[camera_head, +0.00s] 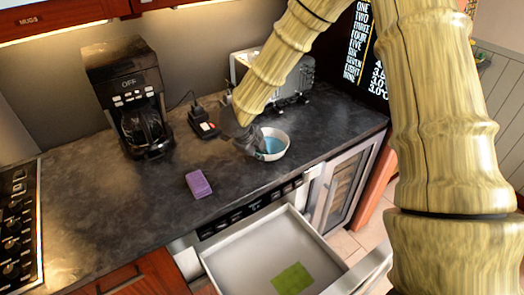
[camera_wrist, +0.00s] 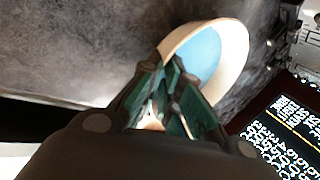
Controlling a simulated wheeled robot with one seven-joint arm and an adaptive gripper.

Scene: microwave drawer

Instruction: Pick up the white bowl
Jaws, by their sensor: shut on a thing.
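The white bowl (camera_head: 276,146) with a light blue inside is on the dark countertop, towards its right front part, in the head view. My gripper (camera_head: 245,140) is at the bowl's left side, shut on its rim. In the wrist view the bowl (camera_wrist: 238,62) is just beyond the fingers, and my gripper (camera_wrist: 168,105) has its green-padded fingers at the near rim. The fingers hide part of that rim. I cannot tell whether the bowl's base touches the counter.
A black coffee maker (camera_head: 130,95) stands at the back left, and a silver toaster (camera_head: 292,78) stands behind my arm. A purple block (camera_head: 198,184) lies on the counter (camera_head: 110,205). Below, an open drawer (camera_head: 245,262) holds a green square (camera_head: 292,279). A stovetop (camera_head: 18,230) is far left.

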